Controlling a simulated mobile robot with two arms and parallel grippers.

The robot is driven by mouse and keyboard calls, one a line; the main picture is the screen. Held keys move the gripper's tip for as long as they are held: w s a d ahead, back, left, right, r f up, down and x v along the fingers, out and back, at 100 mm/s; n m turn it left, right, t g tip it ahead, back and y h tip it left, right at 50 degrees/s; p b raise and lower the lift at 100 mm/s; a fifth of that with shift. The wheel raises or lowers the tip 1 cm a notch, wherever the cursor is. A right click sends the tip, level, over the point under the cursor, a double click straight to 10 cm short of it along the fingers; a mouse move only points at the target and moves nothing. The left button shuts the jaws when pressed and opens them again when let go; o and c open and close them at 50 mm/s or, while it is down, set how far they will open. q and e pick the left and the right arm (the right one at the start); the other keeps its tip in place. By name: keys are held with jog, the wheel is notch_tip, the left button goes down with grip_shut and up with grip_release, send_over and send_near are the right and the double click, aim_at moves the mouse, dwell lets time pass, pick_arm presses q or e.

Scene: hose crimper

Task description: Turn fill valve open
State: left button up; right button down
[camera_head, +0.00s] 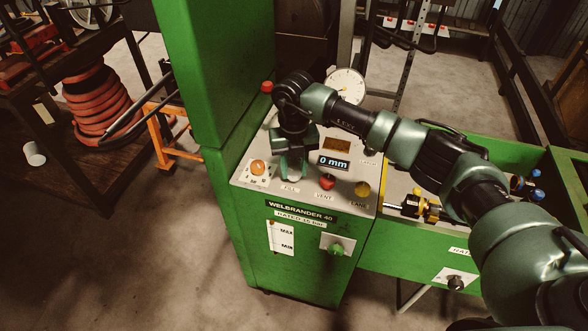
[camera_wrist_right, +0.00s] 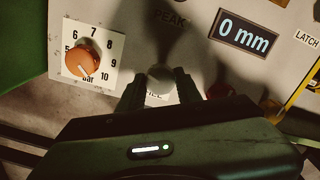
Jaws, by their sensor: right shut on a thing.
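The fill valve is a pale round knob (camera_wrist_right: 160,78) on the grey sloping panel (camera_head: 252,182) of the green machine, above a label reading FILL in the head view. My right gripper (camera_head: 293,172) reaches down to the panel there and covers most of the knob in the head view. In the right wrist view its two fingers (camera_wrist_right: 158,88) stand on either side of the knob, shut on it. The knob's turned position cannot be made out. My left gripper is in neither view.
An orange pressure dial (camera_head: 257,167) is left of the gripper, a red VENT knob (camera_head: 327,183) and yellow knob (camera_head: 362,189) right of it. A display (camera_head: 334,162) reads 0 mm. A white gauge (camera_head: 346,86) stands behind. A green cabinet (camera_head: 212,70) rises at left.

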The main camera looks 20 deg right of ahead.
jog(key=m+b, duration=0.1)
jog(key=m, duration=0.2)
jog(key=shift+m, duration=0.4)
jog(key=m, duration=0.3)
jog(key=shift+m, duration=0.3)
jog(key=m, duration=0.3)
jog(key=shift+r+m+b, duration=0.1)
jog(key=shift+m+b, duration=0.2)
jog(key=shift+b, duration=0.05)
jog(key=shift+m, duration=1.6)
jog(key=shift+w, duration=0.1)
jog(key=c, duration=1)
grip_release()
jog(key=shift+o, duration=0.2)
